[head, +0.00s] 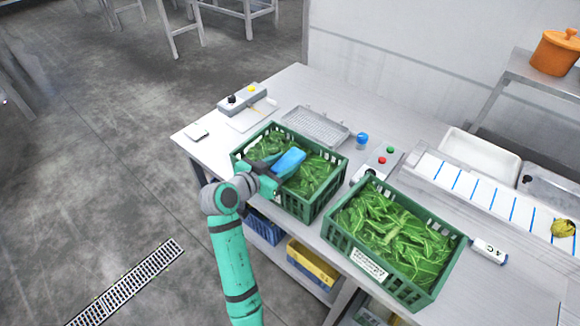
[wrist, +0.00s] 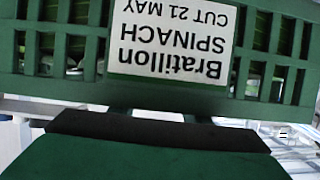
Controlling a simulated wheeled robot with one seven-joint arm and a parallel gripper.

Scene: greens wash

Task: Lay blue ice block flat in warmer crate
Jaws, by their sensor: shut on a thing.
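My gripper (head: 272,177) is shut on the blue ice block (head: 289,162), above the front part of the left green crate (head: 318,207). The block looks tilted over the leaves; whether it touches them I cannot tell. The right green crate (head: 345,248) also holds leafy greens and has a white label on its front. In the wrist view a green crate wall (wrist: 70,45) with an upside-down "Bratillon SPINACH CUT 21 MAY" label is close in front, and the block does not show. Nothing in view tells which crate is warmer.
A small box with red and green buttons (head: 382,161) stands between the crates at the back. A grey mesh tray (head: 315,127), a blue-topped item (head: 362,138) and a switch box (head: 242,99) lie behind the left crate.

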